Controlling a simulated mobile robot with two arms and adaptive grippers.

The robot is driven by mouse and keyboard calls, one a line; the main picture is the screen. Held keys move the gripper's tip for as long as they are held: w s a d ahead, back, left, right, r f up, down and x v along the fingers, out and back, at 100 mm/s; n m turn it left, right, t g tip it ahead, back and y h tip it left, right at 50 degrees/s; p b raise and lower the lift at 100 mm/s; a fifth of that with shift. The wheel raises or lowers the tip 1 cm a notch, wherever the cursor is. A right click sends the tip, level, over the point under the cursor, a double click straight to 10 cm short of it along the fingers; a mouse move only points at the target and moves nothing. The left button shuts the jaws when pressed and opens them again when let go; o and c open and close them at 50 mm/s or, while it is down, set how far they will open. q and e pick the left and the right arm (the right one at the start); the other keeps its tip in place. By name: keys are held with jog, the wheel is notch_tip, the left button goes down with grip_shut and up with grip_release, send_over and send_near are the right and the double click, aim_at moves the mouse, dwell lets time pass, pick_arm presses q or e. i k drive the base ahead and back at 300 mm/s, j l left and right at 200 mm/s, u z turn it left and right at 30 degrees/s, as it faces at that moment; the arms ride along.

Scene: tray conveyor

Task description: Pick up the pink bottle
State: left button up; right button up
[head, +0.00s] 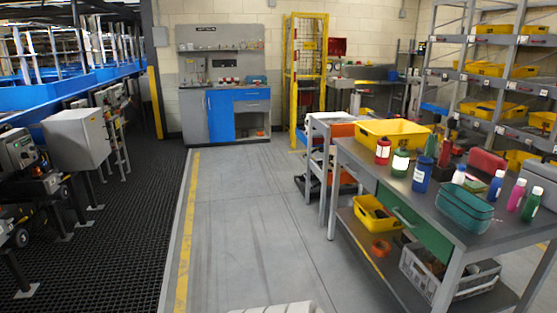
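The pink bottle (516,197) stands upright with a white cap on the grey workbench (455,235) at the right of the head view. Neither of my grippers shows in this view.
A yellow bin (393,132), a red bottle (383,151), a green bottle (400,162) and a larger blue bottle (422,174) also stand on the bench. A grey crate (432,284) sits on its lower shelf. The grey floor (250,220) left of the bench is clear.

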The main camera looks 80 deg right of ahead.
aim_at(516, 197)
jog(key=z, duration=4.25)
